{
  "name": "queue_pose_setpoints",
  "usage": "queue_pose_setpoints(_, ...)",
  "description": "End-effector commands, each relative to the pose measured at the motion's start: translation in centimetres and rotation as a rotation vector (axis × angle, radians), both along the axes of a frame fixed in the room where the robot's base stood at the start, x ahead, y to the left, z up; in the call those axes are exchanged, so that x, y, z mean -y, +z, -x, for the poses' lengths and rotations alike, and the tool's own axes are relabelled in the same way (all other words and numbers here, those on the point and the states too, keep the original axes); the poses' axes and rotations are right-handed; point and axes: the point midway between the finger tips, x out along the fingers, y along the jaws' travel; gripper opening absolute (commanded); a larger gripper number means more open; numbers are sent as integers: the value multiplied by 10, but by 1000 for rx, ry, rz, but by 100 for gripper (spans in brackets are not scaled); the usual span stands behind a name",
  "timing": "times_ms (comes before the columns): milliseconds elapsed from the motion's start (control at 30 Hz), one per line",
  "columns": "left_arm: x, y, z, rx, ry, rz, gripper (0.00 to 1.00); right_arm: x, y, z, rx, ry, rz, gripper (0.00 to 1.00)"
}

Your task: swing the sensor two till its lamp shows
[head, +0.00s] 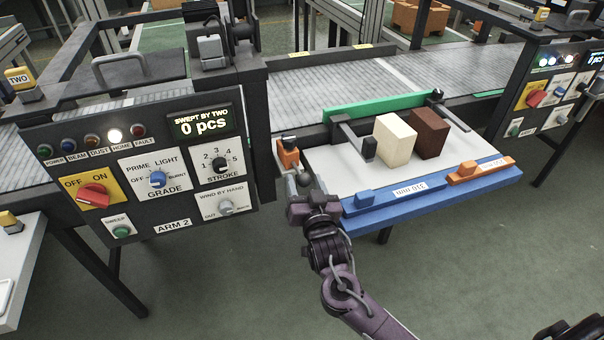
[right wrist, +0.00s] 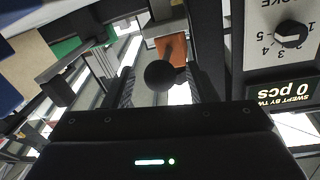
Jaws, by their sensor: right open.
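An orange sensor bracket (head: 288,155) with a black top stands at the left edge of the white sweep table, beside the ARM 2 panel (head: 150,170). A dark ball knob (head: 304,179) sits just below it. My right gripper (head: 297,188) is at the knob. In the right wrist view the ball knob (right wrist: 160,75) lies between the open fingers, with gaps at its sides, and the orange bracket (right wrist: 172,48) is behind it. On the panel the white HOME lamp (head: 115,135) is lit; the BEAM lamp (head: 69,147) looks dark. My left gripper is out of view.
A cream block (head: 394,140) and a brown block (head: 430,133) stand on the white table (head: 335,165), by a green fence (head: 380,106). A blue front rail (head: 430,200) edges it. The panel's display (head: 201,122) reads 0 pcs. A roller conveyor (head: 330,85) runs behind.

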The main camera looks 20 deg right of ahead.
Motion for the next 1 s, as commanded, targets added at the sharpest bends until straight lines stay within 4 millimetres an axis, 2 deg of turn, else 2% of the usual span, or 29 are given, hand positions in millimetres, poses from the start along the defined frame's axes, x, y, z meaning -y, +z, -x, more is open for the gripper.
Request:
queue_pose_setpoints(33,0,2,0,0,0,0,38,1,2,-9,1,0,1,52)
queue_pose_setpoints(200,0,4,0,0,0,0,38,2,0,-28,0,0,1,52)
queue_pose_setpoints(567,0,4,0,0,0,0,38,2,-1,-33,-2,0,0,52)
queue_pose_setpoints(900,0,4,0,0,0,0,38,2,-1,-33,-2,0,0,7)
queue_pose_setpoints(967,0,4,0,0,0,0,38,2,-1,-33,-2,0,0,0)
queue_pose_setpoints(1000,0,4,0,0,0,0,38,2,-1,-33,-3,1,0,0)
